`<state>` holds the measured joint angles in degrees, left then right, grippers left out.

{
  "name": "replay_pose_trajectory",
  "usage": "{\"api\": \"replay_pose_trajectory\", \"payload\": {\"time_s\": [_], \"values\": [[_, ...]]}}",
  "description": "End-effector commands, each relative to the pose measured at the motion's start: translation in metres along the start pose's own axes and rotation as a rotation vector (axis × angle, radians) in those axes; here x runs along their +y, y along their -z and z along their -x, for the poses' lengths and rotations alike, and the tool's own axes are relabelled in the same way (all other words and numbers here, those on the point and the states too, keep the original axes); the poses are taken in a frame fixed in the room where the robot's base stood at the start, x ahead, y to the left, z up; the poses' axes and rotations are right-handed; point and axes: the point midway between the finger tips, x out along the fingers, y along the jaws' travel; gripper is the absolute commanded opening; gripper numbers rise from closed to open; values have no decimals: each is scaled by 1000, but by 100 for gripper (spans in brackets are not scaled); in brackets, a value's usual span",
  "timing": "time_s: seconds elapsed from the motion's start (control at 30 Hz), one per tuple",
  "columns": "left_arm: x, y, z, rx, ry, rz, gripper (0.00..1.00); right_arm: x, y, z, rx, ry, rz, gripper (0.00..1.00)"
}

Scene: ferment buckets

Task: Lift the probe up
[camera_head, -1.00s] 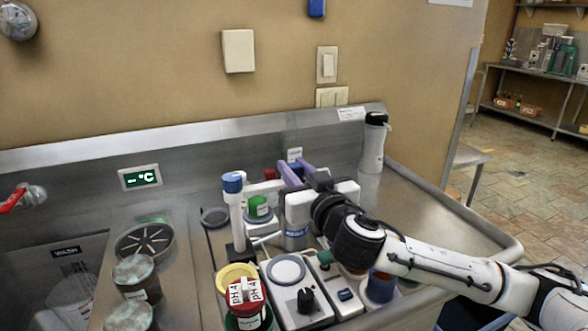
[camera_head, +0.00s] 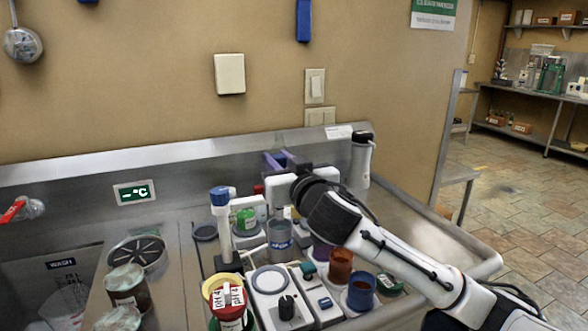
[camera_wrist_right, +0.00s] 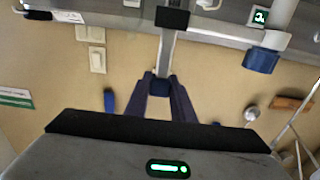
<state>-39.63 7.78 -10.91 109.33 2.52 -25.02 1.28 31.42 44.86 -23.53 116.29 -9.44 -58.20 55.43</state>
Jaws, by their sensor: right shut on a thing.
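My right gripper (camera_head: 278,161) is above the bench with its purple fingers pointing toward the back wall. In the wrist view, its fingers (camera_wrist_right: 166,97) are shut on the probe, which shows as a grey stem (camera_wrist_right: 166,55) with a dark blue end between them. A black block (camera_wrist_right: 172,18) shows at the stem's far end. In the head view, the gripper and arm hide most of the probe. A grey cup with a blue label (camera_head: 280,241) stands below the gripper. My left gripper is out of view.
A white post with a blue top (camera_head: 219,222) stands left of the cup. A grey bottle (camera_head: 361,160) stands at the back right. The right counter is clear.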

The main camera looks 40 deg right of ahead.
Motion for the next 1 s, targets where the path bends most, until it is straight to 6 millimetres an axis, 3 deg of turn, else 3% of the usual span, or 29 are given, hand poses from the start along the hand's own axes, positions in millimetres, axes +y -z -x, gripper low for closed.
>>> {"api": "replay_pose_trajectory", "payload": {"time_s": [0.03, 0.3, 0.33, 0.43, 0.77, 1.0], "values": [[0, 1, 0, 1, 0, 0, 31, 5, 7, -2, 12, -15, 5, 0], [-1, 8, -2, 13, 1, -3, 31, 2, 9, -2, 16, -9, 6, 0], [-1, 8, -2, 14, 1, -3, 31, 2, 10, -2, 16, -8, 6, 23], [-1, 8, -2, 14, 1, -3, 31, 1, 9, -2, 15, -6, 5, 40], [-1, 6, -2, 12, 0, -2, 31, -1, 5, 1, 9, 1, 4, 41], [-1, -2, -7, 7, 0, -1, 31, -2, 2, 33, 9, 3, 4, 41]]}}
